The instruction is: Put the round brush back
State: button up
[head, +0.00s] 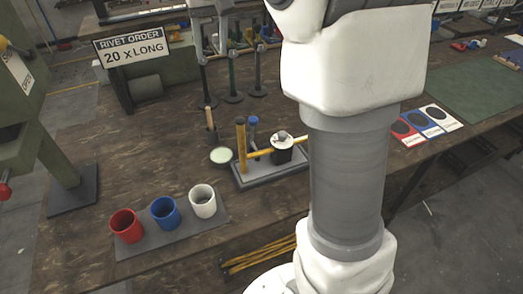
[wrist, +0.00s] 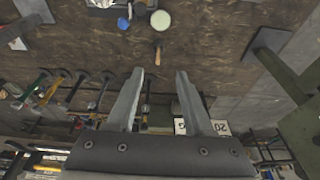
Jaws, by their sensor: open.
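An upright object with a wooden handle and a dark lower part, apparently the round brush (head: 211,131), stands on the brown bench behind a pale green disc (head: 221,155). In the wrist view the wooden handle (wrist: 158,54) shows just beyond my fingertips, with the pale disc (wrist: 160,20) past it. My gripper (wrist: 160,75) is open with nothing between its fingers, apart from the handle. A grey tool stand (head: 270,175) beside the disc holds yellow-handled and blue-handled tools and a black pot (head: 282,152). The brush's lower end is unclear.
Red (head: 126,226), blue (head: 165,212) and white (head: 203,201) cups stand on a grey mat at the front left. Several dark upright stands (head: 232,75) are behind the brush. A green press (head: 40,130) is at left. Bare bench lies left of the brush.

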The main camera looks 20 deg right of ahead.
jog(key=s+r+t, duration=0.1)
jog(key=s, duration=1.1)
jog(key=s+f+t, duration=0.1)
jog(key=s+f, duration=0.2)
jog(key=s, duration=0.5)
jog(key=s+f, duration=0.4)
jog(key=s, duration=0.4)
jog(key=shift+a+f+t, duration=0.15)
jog(key=shift+f+t, duration=0.1)
jog(key=shift+t, duration=0.15)
jog(key=shift+s, duration=0.1)
